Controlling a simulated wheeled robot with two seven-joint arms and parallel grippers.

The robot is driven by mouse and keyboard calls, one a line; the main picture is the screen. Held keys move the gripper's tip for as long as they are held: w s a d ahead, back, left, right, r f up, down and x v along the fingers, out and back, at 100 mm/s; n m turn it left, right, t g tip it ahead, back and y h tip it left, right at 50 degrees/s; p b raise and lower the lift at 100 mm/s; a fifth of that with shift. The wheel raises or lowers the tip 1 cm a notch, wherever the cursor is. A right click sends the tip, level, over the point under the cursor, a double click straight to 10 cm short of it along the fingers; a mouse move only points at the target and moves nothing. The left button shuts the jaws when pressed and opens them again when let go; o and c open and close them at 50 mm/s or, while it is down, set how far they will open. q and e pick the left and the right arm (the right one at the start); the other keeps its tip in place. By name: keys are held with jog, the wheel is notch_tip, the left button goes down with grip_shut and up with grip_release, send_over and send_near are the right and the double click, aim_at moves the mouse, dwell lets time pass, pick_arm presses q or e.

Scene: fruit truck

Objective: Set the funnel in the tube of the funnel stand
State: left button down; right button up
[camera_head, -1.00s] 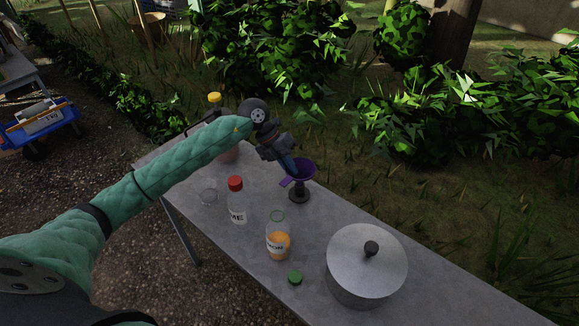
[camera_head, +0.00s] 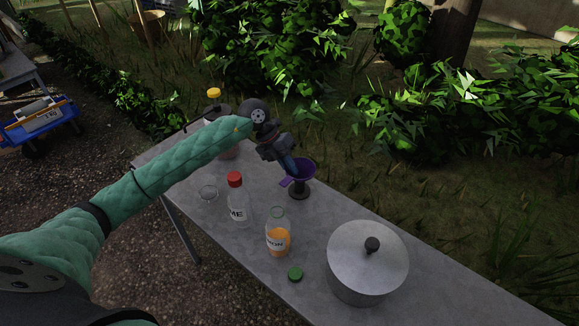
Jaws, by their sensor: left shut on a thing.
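The purple funnel (camera_head: 304,172) is in the head view near the middle of the table, upright with its wide mouth up. My left gripper (camera_head: 290,166) is shut on the funnel at its left rim side. The dark funnel stand (camera_head: 300,190) stands on the table directly below the funnel. The funnel's lower part meets the top of the stand in the picture; I cannot tell how deep its spout sits in the tube. My right gripper is not in view.
On the grey table (camera_head: 330,212) stand a red-capped bottle (camera_head: 237,205), an open bottle with orange contents (camera_head: 278,238), a green cap (camera_head: 295,273) and a lidded metal pot (camera_head: 366,265). A clear ring-shaped item (camera_head: 208,193) lies at left.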

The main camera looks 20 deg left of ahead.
pick_arm(q)
jog(key=c, duration=1.5)
grip_release()
jog(key=shift+b+v, duration=1.25)
jog(key=shift+v, duration=2.7)
